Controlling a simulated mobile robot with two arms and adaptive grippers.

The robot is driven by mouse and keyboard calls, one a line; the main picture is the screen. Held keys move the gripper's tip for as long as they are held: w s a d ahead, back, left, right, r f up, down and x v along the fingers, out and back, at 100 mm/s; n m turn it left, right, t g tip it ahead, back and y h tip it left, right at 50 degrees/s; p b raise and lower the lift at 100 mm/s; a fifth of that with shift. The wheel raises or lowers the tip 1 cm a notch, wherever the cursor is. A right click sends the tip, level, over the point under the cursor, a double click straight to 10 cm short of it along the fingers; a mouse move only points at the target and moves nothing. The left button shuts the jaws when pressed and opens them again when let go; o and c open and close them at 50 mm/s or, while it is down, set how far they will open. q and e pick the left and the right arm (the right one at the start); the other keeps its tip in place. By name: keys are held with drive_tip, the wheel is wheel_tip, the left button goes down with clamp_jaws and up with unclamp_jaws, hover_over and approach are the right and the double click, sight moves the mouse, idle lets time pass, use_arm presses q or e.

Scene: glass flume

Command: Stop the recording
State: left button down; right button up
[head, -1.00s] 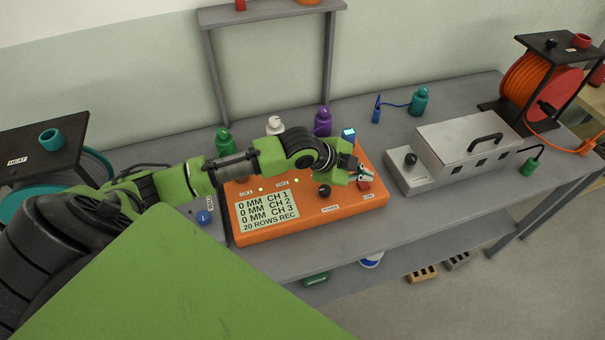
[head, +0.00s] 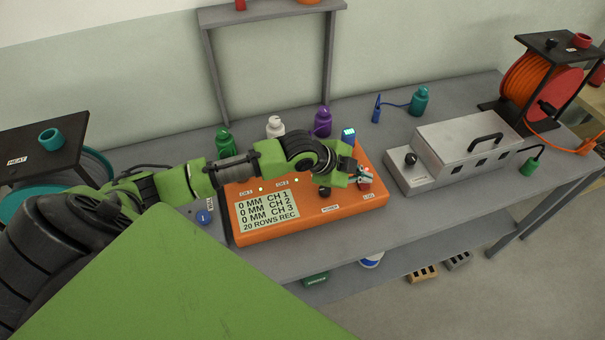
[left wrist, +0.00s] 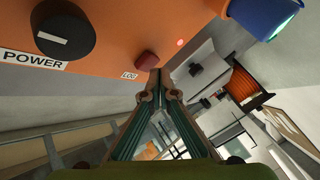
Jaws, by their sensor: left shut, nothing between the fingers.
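An orange logger box (head: 310,216) lies on the grey bench. Its display (head: 267,212) reads 0 MM for CH 1, CH 2 and CH 3, and "20 ROWS REC". A black POWER knob (head: 324,192) is on its top; the knob also shows in the left wrist view (left wrist: 62,36). A red button (left wrist: 147,60) by the LOG label (left wrist: 129,76) is just beyond my fingertips in the left wrist view. My left gripper (head: 366,176) is shut and empty, over the box's right end near that button. I cannot tell whether it touches. My right gripper is not in view.
A blue piece (head: 348,135) with a lit top stands at the box's back right corner. Green (head: 225,142), white (head: 275,127) and purple (head: 322,122) bottles stand behind. A silver metal box (head: 467,150) is to the right. The bench front is clear.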

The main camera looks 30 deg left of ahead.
sight(362, 185)
use_arm(q)
drive_tip(key=shift+f, duration=0.55)
idle(0.4)
drive_tip(key=shift+r, duration=0.2)
drive_tip(key=shift+r+p, duration=0.8)
drive_tip(key=shift+p, duration=0.05)
wheel_tip(362, 185, up, 6)
drive_tip(key=p, duration=0.6)
idle(0.5)
